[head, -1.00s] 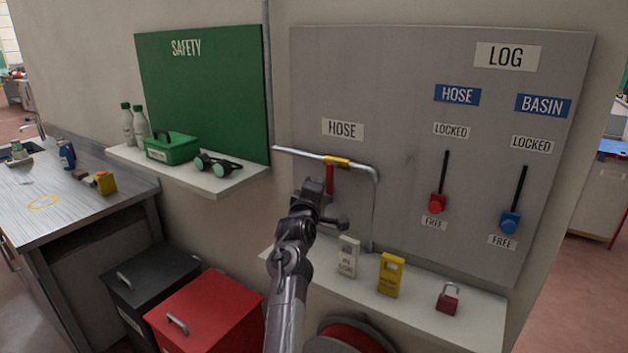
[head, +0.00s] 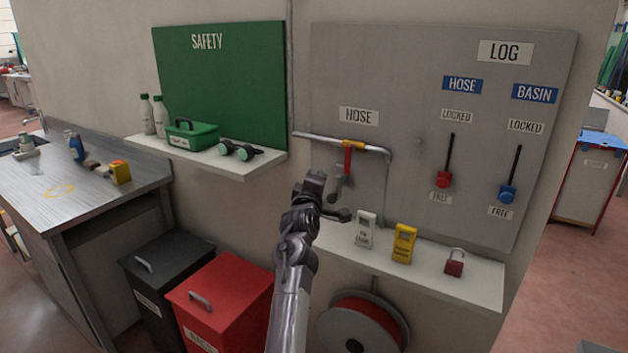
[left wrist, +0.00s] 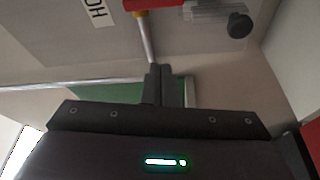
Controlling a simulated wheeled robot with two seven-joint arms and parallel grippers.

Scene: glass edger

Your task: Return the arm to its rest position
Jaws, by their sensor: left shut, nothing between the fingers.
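My left arm rises from the bottom of the head view, and my left gripper (head: 315,180) is at its upper end, in front of the wall below the hose pipe. In the left wrist view its two dark fingers (left wrist: 157,84) are together, with nothing between them. The hose pipe (head: 320,139) has a yellow collar and a red lever (head: 348,160), which stands clear of the gripper. A dark round knob (left wrist: 240,25) shows beyond the fingers in the left wrist view. My right gripper is not in view.
A shelf (head: 480,285) holds a white tag, a yellow tag (head: 403,243) and a red padlock (head: 455,262). A hose reel (head: 345,325) is below it. A red bin (head: 225,300) and a black bin (head: 165,265) stand left of my arm. The safety shelf (head: 215,172) is at upper left.

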